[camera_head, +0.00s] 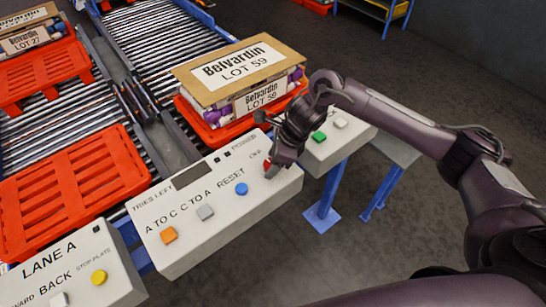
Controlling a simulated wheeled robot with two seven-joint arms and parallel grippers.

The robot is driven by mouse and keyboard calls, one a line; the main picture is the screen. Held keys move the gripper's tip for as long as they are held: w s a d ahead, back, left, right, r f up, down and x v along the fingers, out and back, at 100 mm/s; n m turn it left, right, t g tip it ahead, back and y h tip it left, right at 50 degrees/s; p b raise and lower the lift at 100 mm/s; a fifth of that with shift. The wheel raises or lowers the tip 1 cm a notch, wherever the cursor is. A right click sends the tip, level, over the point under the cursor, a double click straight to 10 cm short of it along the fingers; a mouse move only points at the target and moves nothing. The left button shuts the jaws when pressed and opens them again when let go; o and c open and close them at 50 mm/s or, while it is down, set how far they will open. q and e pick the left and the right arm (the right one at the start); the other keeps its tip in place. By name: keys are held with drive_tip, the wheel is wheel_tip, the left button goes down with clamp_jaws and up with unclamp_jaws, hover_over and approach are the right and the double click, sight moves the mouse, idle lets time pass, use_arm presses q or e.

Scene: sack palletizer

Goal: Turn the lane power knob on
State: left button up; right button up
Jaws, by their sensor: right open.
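The control panel (222,205) stands in the middle, a pale box with a display and orange, grey and blue buttons. The word OFF shows at its upper right. A small red part, which looks like the power knob (267,164), shows right beside my right gripper (273,174). The gripper points down over that corner and hides most of the knob, so its turn position cannot be read. My right gripper is open; whether its fingers touch the knob cannot be told. My left gripper is not in view.
A Lane A panel (70,275) is at the lower left. Another panel with a green button (319,137) lies behind my right gripper. Red pallets (75,190) and a Belvardin stack (238,72) sit along the roller conveyor (165,40). Grey floor is open at right.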

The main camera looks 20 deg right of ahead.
drive_tip(key=shift+f, duration=0.1)
drive_tip(key=c, duration=1)
